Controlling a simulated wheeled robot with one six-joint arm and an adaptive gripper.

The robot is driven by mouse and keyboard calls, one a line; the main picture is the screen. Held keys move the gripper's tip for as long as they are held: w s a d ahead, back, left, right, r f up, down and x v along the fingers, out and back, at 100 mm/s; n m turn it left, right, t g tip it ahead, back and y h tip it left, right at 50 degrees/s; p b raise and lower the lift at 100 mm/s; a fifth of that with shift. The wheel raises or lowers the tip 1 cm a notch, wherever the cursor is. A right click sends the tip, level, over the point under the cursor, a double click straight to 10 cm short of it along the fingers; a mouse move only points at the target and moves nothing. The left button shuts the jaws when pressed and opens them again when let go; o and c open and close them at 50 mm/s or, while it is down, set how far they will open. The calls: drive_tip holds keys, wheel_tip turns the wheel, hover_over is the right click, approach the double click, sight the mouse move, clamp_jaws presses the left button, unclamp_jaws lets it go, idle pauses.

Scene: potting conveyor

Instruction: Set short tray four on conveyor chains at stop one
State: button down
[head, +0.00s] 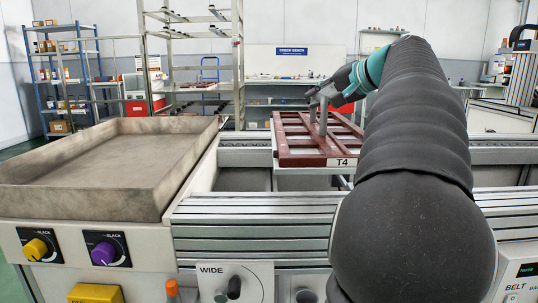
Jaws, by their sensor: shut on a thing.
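The short tray four (286,157) is a dark red-brown gridded tray with a white label reading T4 on its near side. It appears in the head view right of centre, over the conveyor (245,157), and looks level. My gripper (318,125) is at the tray from above, its grey fingers shut on one of the tray's bars. My arm comes in from the lower right and hides the tray's right side and part of the conveyor. I cannot tell whether the tray touches the chains. No stop one marking can be made out.
A large shallow grey-brown bin (100,175) stands to the left. In front are aluminium rails (255,215), a yellow knob (36,249), a purple knob (104,252) and a panel marked WIDE (235,281). A metal rack (190,60) stands behind.

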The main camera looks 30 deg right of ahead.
drive_tip(key=w+d+f, duration=0.1)
drive_tip(key=w+f, duration=0.1)
drive_tip(key=w, duration=0.1)
drive_tip(key=w+d+f, duration=0.1)
drive_tip(key=w+f, duration=0.1)
drive_tip(key=w, duration=0.2)
drive_tip(key=w+d+f, duration=0.2)
drive_tip(key=w, duration=0.2)
drive_tip(key=shift+d+f, duration=0.1)
drive_tip(key=shift+f, duration=0.25)
drive_tip(key=shift+f+b, duration=0.9)
drive_tip(key=shift+f, duration=1.15)
drive_tip(key=shift+f, duration=0.2)
drive_tip(key=c, duration=1.2)
unclamp_jaws()
drive_tip(key=shift+o, duration=0.2)
drive_tip(key=shift+r, duration=0.1)
approach(301, 116)
drive_tip(key=s+f, duration=0.2)
drive_tip(key=f, duration=0.1)
drive_tip(key=shift+s+p, duration=0.1)
drive_tip(key=shift+p, duration=0.25)
